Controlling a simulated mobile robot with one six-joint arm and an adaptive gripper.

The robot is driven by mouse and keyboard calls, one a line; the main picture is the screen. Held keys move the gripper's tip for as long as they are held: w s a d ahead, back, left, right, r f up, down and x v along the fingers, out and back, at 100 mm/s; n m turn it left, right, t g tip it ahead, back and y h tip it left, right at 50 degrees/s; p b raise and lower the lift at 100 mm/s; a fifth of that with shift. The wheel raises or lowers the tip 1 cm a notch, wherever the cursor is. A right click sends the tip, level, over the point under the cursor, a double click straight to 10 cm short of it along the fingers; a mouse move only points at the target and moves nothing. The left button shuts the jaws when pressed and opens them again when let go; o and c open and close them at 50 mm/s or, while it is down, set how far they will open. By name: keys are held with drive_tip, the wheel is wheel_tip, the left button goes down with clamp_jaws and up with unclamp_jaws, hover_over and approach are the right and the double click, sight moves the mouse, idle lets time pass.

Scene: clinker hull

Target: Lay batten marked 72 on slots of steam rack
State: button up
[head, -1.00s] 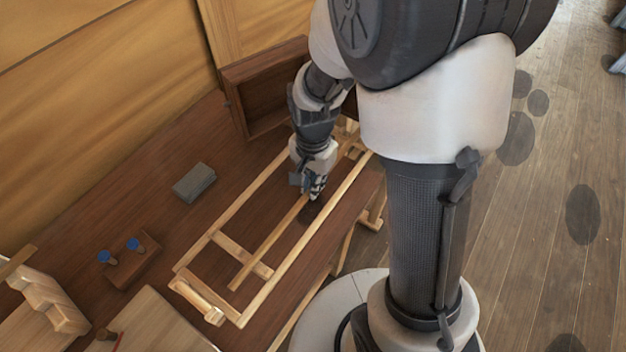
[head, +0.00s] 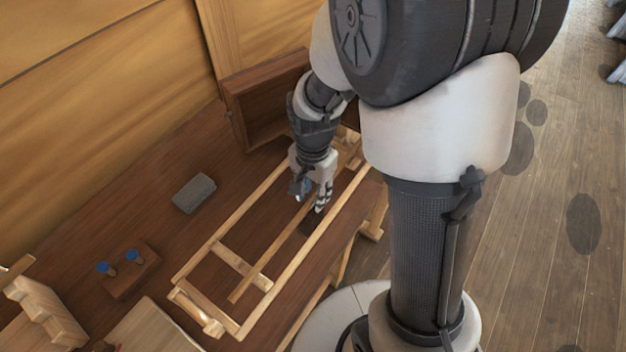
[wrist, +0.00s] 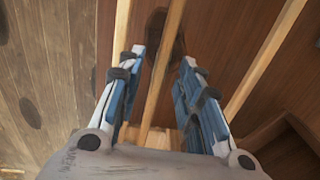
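A long thin wooden batten (head: 262,265) lies lengthwise inside the pale wooden steam rack (head: 226,228), between its two long rails. Its near end rests over a crosspiece (head: 232,259); its far end is hidden behind my gripper. No number can be read on it, and its seating in slots cannot be made out. My gripper (head: 312,196) is open above the batten's far part. In the wrist view, the batten (wrist: 160,85) runs between the spread blue-padded fingers (wrist: 163,60), with gaps on both sides.
A dark open wooden box (head: 260,100) stands behind the rack. A grey block (head: 194,193) and a small wooden block with blue-topped pegs (head: 132,270) sit on the brown bench left of the rack. A stepped pale wooden piece (head: 45,312) stands at the lower left.

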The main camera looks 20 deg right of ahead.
wheel_tip(320, 180, up, 12)
drive_tip(key=s+r+n+t, duration=0.2)
drive_tip(key=s+r+n, duration=0.2)
drive_tip(key=s, duration=0.3)
drive_tip(key=s+r+n+t, duration=0.2)
drive_tip(key=s+r+n, duration=0.2)
drive_tip(key=s+n, duration=0.2)
drive_tip(key=shift+s+a+n+t, duration=0.15)
drive_tip(key=shift+s+n+t, duration=0.2)
drive_tip(key=shift+s, duration=0.8)
drive_tip(key=shift+c, duration=0.3)
